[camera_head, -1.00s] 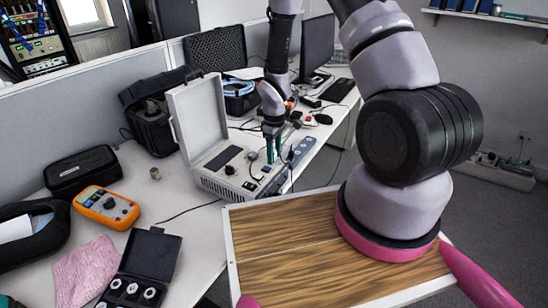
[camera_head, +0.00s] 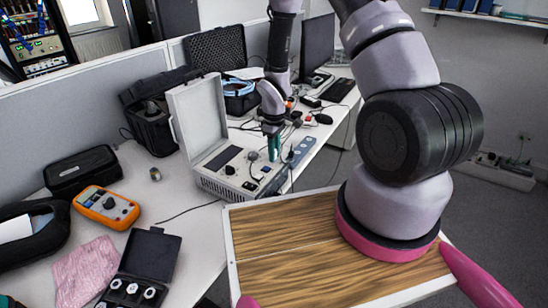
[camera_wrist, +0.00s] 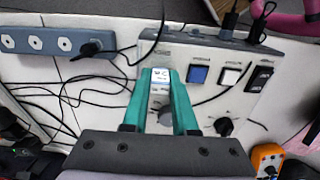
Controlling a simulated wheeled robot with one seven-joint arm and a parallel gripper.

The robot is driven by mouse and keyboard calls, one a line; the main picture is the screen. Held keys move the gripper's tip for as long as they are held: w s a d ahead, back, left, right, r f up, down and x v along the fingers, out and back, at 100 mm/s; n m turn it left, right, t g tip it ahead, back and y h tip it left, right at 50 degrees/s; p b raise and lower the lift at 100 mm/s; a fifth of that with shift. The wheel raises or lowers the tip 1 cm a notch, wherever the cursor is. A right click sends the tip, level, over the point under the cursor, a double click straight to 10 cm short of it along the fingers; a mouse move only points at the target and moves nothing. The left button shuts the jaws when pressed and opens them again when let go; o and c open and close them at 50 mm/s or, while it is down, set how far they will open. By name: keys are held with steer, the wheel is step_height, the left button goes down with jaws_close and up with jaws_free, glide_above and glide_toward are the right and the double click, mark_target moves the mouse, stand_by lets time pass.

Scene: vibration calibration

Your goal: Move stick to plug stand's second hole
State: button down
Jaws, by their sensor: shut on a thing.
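My gripper (camera_wrist: 160,84) is low over the front panel of the grey instrument case (camera_head: 228,172), its teal fingers pointing down. In the wrist view a small pale piece (camera_wrist: 161,100) shows between the fingers, and they are shut on it. I take it to be the stick, but its shape is mostly hidden. The plug stand seems to be the blue-grey strip (camera_wrist: 55,41) with a row of round white holes, left of the gripper in the wrist view. It also shows in the head view (camera_head: 304,149), right of the gripper. A black plug (camera_wrist: 89,48) sits at its near end.
Blue, white and black switches (camera_wrist: 230,77) and a black knob (camera_wrist: 223,126) lie right of the fingers. Loose black cables (camera_wrist: 60,100) cross the bench. The case's raised lid (camera_head: 198,112) stands left of my gripper. An orange multimeter (camera_head: 106,207) lies farther left.

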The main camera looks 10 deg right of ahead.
steer(key=shift+r, duration=0.65)
stand_by(0.8)
steer(key=shift+r, duration=1.65)
steer(key=w+d+f, duration=0.2)
steer(key=w+d, duration=0.2)
steer(key=w+d+f, duration=0.2)
steer(key=w+d, duration=0.1)
steer(key=d, duration=0.1)
steer(key=w+d+f, duration=0.2)
steer(key=w+d, duration=0.2)
steer(key=shift+w+d+f, duration=0.1)
steer(key=shift+w+d, duration=0.2)
steer(key=shift+d, duration=0.1)
steer(key=shift+w+f, duration=0.1)
steer(key=shift+f, duration=1.55)
steer(key=shift+f, duration=0.85)
stand_by(0.8)
